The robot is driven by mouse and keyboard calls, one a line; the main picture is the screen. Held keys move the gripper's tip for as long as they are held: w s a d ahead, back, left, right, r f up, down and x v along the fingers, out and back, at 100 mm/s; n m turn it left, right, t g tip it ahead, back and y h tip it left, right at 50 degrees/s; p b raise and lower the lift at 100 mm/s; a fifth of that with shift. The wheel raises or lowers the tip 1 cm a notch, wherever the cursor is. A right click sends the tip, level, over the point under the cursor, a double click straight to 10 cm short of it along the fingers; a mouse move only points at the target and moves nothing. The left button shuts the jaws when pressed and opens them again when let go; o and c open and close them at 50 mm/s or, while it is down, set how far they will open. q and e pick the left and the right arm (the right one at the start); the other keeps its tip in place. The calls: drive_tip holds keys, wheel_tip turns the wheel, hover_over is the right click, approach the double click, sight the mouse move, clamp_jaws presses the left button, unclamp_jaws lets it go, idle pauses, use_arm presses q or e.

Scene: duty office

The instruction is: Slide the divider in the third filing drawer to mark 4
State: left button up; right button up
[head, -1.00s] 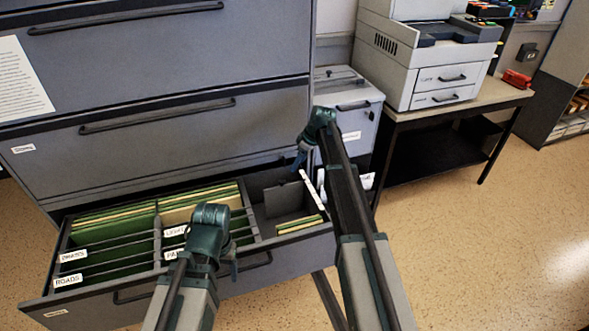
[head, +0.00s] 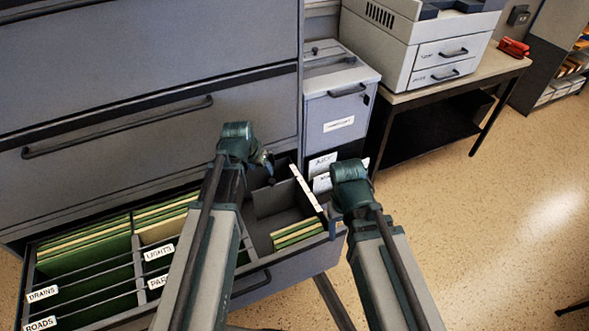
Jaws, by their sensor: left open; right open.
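The open filing drawer (head: 318,247) stands out from the grey cabinet. Its right compartment has a white strip (head: 307,188) along the right side; I cannot read its marks. A dark grey upright plate (head: 281,223), seemingly the divider, stands across that compartment behind several green and cream folders (head: 297,234). My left gripper (head: 266,163) is open and empty above the back of this compartment, behind the plate and apart from it. My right gripper (head: 350,180) is open, just right of the drawer; its fingers are mostly hidden behind its own wrist.
Left compartments hold green folders (head: 90,250) with labels such as DRAINS and LIGHTS. A low grey cabinet (head: 340,100) stands right of the filing cabinet. A table (head: 480,82) bears a printer (head: 430,45) and a red stapler-like object (head: 513,47).

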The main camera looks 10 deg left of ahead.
sight(272, 181)
use_arm(q)
drive_tip(key=b+x, duration=0.8)
drive_tip(key=x, duration=0.1)
drive_tip(key=w+b+x, duration=0.1)
drive_tip(key=b+x, duration=0.4)
drive_tip(key=shift+r, duration=0.1)
use_arm(e)
wheel_tip(272, 181, down, 13)
drive_tip(key=shift+s+d+r, duration=0.15)
drive_tip(key=shift+s+d, duration=0.15)
use_arm(q)
clamp_jaws()
idle(0.6)
